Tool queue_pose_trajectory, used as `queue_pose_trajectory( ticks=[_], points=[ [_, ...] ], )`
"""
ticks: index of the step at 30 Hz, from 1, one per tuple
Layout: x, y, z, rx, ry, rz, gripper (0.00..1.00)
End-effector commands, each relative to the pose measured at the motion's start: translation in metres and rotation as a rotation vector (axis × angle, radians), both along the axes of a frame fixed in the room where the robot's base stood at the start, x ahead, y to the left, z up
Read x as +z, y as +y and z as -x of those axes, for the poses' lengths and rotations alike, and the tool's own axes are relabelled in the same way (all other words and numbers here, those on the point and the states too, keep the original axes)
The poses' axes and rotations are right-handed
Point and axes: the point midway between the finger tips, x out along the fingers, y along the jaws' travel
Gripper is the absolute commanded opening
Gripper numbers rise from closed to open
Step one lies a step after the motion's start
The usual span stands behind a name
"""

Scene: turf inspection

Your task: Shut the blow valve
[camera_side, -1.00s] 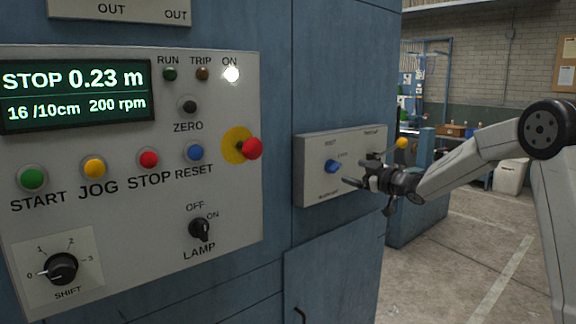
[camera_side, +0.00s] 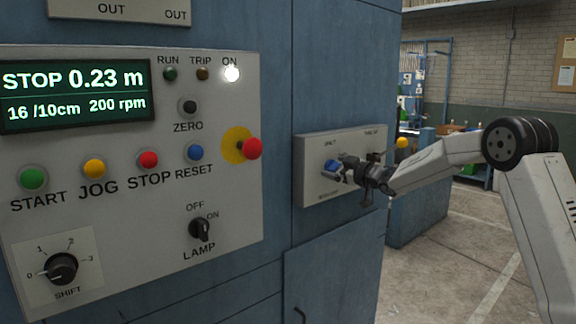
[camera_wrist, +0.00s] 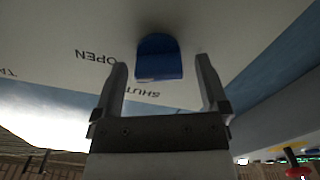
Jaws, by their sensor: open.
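The blow valve is a blue knob (camera_side: 331,166) on a small light panel (camera_side: 312,187) fixed to the blue cabinet. In the wrist view the blue knob (camera_wrist: 159,58) shows beyond and between my fingertips, with the words OPEN and SHUT printed upside down beside it. My gripper (camera_side: 345,172) is at the panel, right by the knob. In the wrist view my gripper (camera_wrist: 160,75) is open, one finger on each side of the knob's near end, with gaps on both sides. I cannot tell whether the fingers reach fully around it.
A yellow ball-ended lever (camera_side: 401,143) stands out at the panel's right edge, close to my arm. The main control panel (camera_side: 120,215) with buttons and a red knob (camera_side: 252,149) is to the left. Open floor (camera_side: 465,250) lies at right.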

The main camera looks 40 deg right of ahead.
Motion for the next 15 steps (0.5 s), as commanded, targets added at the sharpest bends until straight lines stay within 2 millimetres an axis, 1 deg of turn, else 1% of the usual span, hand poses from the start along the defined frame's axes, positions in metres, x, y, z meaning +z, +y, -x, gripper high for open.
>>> queue_pose_trajectory(
  ticks=[5, 6, 8, 9, 11, 12, 14, 15],
  points=[
    [-0.0001, 0.0, 0.0, 0.0, 0.0, 0.0, 0.94],
    [-0.0001, 0.0, 0.0, 0.0, 0.0, 0.0, 0.88],
    [-0.0002, 0.0, 0.0001, 0.0, 0.0, 0.0, 0.69],
    [-0.0001, 0.0, 0.0001, 0.0, 0.001, 0.0, 0.56],
    [-0.0002, -0.0001, 0.0002, 0.0, 0.001, 0.0, 0.37],
    [-0.0002, 0.0, 0.0002, 0.0, 0.001, 0.0, 0.24],
    [-0.0003, 0.0001, 0.0002, 0.0, 0.001, 0.0, 0.05],
    [-0.0004, 0.0001, 0.0002, 0.0, 0.001, 0.0, 0.0]
  ],
)
